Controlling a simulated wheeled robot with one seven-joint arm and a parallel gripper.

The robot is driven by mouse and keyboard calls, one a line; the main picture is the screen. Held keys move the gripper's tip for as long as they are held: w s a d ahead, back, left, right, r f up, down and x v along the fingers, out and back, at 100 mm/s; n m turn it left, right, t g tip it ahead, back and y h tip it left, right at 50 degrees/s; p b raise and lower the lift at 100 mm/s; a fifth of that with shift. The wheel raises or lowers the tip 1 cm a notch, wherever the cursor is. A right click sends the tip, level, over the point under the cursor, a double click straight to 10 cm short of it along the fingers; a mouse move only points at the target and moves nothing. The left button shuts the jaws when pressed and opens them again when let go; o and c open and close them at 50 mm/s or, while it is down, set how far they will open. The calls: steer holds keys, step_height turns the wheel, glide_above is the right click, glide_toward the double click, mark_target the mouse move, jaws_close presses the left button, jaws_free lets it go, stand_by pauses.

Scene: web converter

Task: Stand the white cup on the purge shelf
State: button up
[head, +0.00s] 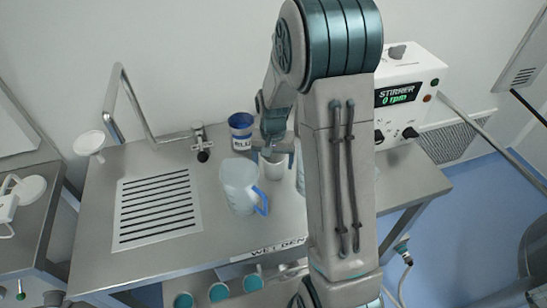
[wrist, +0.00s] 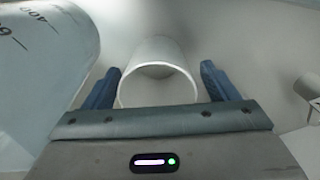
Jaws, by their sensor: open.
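The white cup (wrist: 157,72) is between the two blue fingers of my gripper (wrist: 158,86) in the wrist view, with its round rim towards the camera. The fingers are spread, with a visible gap on each side of the cup. In the head view the white cup (head: 271,170) is partly hidden by my gripper (head: 273,152) and arm, over the steel bench. I cannot make out a shelf marked as the purge shelf in either view.
A clear jug (head: 239,183) with a blue handle stands just left of the cup; a blue labelled jar (head: 241,131) is behind. A slotted drain panel (head: 158,208) is at left. A stirrer box (head: 408,92) stands right. Teal-topped items (head: 219,292) line the front.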

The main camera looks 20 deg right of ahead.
step_height(320, 180, up, 12)
steer(key=b, duration=0.1)
steer(key=s+a+r+n+t, duration=0.1)
steer(key=s+r+n, duration=0.1)
steer(key=s, duration=0.7)
steer(key=s+a+r+n+t, duration=0.1)
steer(key=s+r, duration=0.3)
steer(key=s, duration=0.6)
steer(key=shift+a+n+t, duration=0.2)
steer(key=shift+n+t, duration=0.4)
steer(key=shift+t, duration=0.1)
steer(key=shift+o, duration=0.6)
steer(key=shift+s+f, duration=0.2)
steer(key=shift+s, duration=0.2)
steer(key=w+a+f+n+g+h+b, duration=0.1)
steer(key=w+f+n+g+h+b, duration=0.15)
steer(key=w+n, duration=0.65)
steer(key=w+a+f+n+g+h+b, duration=0.1)
steer(key=w+f+n+g+h, duration=0.25)
steer(key=w, duration=0.95)
steer(key=shift+n+t+y, duration=0.4)
steer(key=shift+n+y, duration=0.15)
steer(key=shift+y, duration=0.35)
steer(key=p+x, duration=0.2)
steer(key=x, duration=1.2)
steer(key=shift+s+d+f, duration=0.15)
steer(key=shift+s+f, duration=0.05)
steer(key=c, duration=1.2)
steer(key=shift+o, duration=0.2)
